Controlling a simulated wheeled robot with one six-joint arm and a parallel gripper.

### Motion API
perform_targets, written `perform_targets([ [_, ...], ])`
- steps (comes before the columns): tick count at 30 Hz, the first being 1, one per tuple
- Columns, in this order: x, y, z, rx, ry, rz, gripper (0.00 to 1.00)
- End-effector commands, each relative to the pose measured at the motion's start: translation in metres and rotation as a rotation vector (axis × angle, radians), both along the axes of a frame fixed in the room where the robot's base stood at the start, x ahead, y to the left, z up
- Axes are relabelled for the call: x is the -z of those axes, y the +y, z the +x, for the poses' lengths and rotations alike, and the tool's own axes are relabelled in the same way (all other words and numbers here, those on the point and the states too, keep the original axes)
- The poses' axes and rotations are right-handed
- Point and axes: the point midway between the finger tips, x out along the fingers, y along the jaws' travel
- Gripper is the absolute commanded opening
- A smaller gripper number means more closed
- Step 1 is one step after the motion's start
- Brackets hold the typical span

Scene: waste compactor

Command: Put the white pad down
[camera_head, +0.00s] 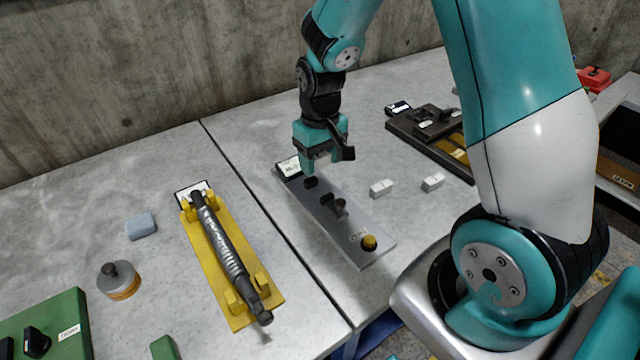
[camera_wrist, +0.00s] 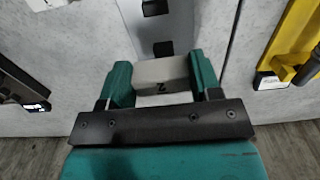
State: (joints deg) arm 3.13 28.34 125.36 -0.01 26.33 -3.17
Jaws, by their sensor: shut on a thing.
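My gripper (camera_head: 309,168) is at the far end of a grey metal plate (camera_head: 352,222) on the table. In the wrist view my gripper (camera_wrist: 161,82) is shut on the white pad (camera_wrist: 158,70), a pale block with a dark mark on its face, held between the two teal fingers. Below and ahead of it lies the plate, with dark blocks on it. Whether the pad touches the plate cannot be told. In the head view the pad is hidden by the fingers.
Two other white pads, one (camera_head: 381,188) and another (camera_head: 433,182), lie on the table right of the plate. A yellow tray (camera_head: 222,262) with a dark shock absorber stands left. A blue-grey block (camera_head: 140,226) and a round weight (camera_head: 119,280) lie farther left. A dark fixture (camera_head: 430,130) is behind right.

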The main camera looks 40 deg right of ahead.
Motion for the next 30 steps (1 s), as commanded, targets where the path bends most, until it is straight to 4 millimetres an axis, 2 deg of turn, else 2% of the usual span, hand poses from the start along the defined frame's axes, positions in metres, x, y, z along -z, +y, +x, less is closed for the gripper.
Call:
perform_targets([
  [1, 0.013, 0.0, -0.001, 0.001, 0.006, 0.0, 0.34],
  [3, 0.025, -0.001, -0.001, 0.002, 0.004, 0.0, 0.34],
  [10, 0.048, -0.002, -0.001, 0.004, 0.002, 0.0, 0.34],
  [15, 0.072, -0.002, 0.0, 0.004, 0.002, 0.0, 0.34],
  [28, 0.082, -0.003, 0.0, 0.005, -0.002, 0.0, 0.34],
  [29, 0.082, -0.003, 0.0, 0.005, -0.002, 0.0, 0.6],
  [30, 0.081, -0.003, 0.0, 0.005, -0.002, 0.0, 0.69],
])
